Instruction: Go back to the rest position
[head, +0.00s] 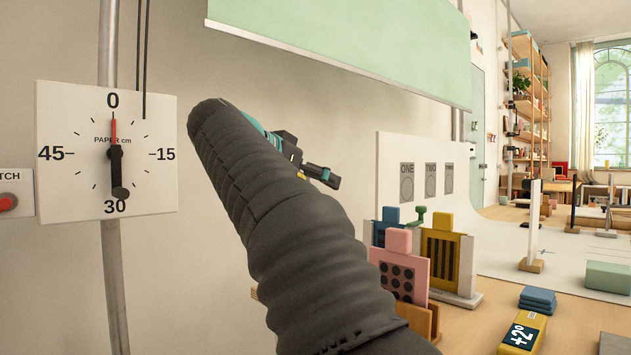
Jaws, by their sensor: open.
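My gripper (322,176) shows in the head view at the end of my dark sleeved arm, raised in front of the pale wall. Its dark fingers point to the right and are small in the picture. It is open, and I see nothing held in it. My arm hides part of the wall and the table behind it.
A white dial (75,150) on a pole stands at left, beside a switch panel (12,197). A green panel (350,40) hangs above. Pink (398,268), blue and yellow props (440,255) stand right of my arm.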

